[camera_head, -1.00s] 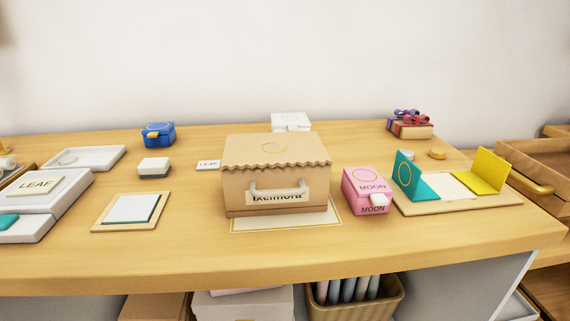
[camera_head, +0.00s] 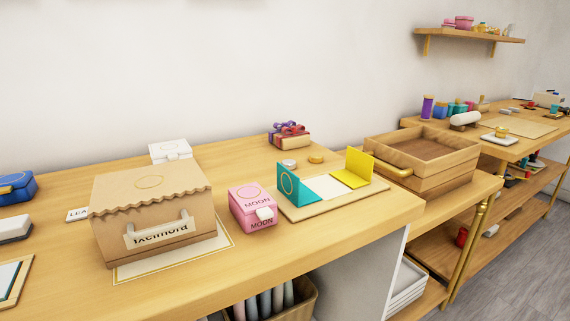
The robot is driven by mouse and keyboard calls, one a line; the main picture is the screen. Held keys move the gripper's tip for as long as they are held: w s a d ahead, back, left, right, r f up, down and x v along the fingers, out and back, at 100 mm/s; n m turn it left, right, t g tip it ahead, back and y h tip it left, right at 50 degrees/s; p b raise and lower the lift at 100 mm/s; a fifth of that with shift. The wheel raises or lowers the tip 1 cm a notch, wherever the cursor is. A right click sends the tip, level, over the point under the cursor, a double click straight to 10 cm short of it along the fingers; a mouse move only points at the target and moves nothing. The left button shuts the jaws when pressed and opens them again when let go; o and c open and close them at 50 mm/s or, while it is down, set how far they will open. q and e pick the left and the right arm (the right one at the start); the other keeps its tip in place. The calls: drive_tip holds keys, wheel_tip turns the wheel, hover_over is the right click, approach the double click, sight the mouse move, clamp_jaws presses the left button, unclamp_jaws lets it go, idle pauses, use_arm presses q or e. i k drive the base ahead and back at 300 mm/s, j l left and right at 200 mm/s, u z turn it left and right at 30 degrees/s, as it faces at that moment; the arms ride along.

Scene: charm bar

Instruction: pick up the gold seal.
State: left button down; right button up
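A small round gold piece (camera_head: 316,158), which looks like the gold seal, lies on the wooden counter behind the teal and yellow folded card stand. A similar small silver-white round piece (camera_head: 289,163) lies just left of it. Another small gold object (camera_head: 501,132) sits on a white dish on the far right table; it is too small to tell what it is. Neither of my grippers is in view.
A pink MOON box (camera_head: 252,207), the teal and yellow stand (camera_head: 325,200) and a large kraft box (camera_head: 155,212) stand in front. A ribboned box (camera_head: 289,134) is behind. A wooden tray (camera_head: 422,158) stands to the right. The counter's front right is clear.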

sight(315, 158)
drive_tip(key=i+l+u, duration=0.1)
drive_tip(key=l, duration=0.25)
drive_tip(key=i+l+u, duration=0.1)
drive_tip(key=l, duration=0.25)
drive_tip(key=i+l, duration=0.15)
drive_tip(key=l, duration=0.2)
drive_tip(key=i+l+u, duration=0.15)
drive_tip(key=l, duration=0.2)
